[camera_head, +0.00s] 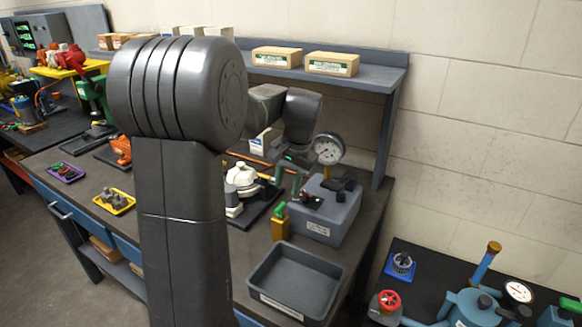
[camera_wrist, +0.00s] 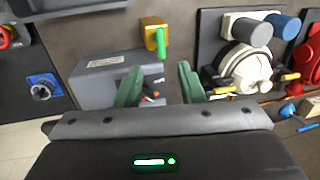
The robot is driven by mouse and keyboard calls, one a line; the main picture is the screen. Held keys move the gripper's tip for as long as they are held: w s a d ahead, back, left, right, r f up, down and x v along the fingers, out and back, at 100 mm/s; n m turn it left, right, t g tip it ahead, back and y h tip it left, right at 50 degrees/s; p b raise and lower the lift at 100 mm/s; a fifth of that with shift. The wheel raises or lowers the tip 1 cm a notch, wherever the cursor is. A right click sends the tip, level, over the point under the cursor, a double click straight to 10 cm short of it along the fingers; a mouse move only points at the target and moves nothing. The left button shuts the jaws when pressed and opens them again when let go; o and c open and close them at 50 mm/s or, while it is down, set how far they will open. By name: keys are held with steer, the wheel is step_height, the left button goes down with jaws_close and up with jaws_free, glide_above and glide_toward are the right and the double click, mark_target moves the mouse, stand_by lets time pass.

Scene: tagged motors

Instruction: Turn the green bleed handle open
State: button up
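The green bleed handle (camera_head: 279,209) stands on top of a small orange-yellow block (camera_head: 281,229) on the bench, left of a grey box (camera_head: 325,214). In the wrist view the green handle (camera_wrist: 160,44) points down the picture from the orange-yellow block (camera_wrist: 153,28). My gripper (camera_head: 287,180) is beyond the handle, near the back of the grey box.
The grey box (camera_wrist: 108,84) lies left of the handle in the wrist view, partly behind a finger. A white round device (camera_wrist: 243,65) stands at right. A dial gauge (camera_head: 328,149) is close to my gripper. An empty grey tray (camera_head: 260,294) lies in front.

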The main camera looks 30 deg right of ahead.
mark_target(282, 205)
step_height(282, 205, up, 6)
steer(key=s, duration=0.1)
steer(key=shift+d, duration=0.3)
stand_by(0.3)
steer(key=f, duration=0.4)
steer(key=w+a+f, duration=0.1)
steer(key=f, duration=0.4)
steer(key=w+f, duration=0.1)
steer(key=f, duration=0.3)
steer(key=shift+w+a+f+p, duration=0.15)
steer(key=shift+f+p, duration=0.1)
steer(key=shift+p, duration=0.15)
steer(key=shift+r, duration=0.1)
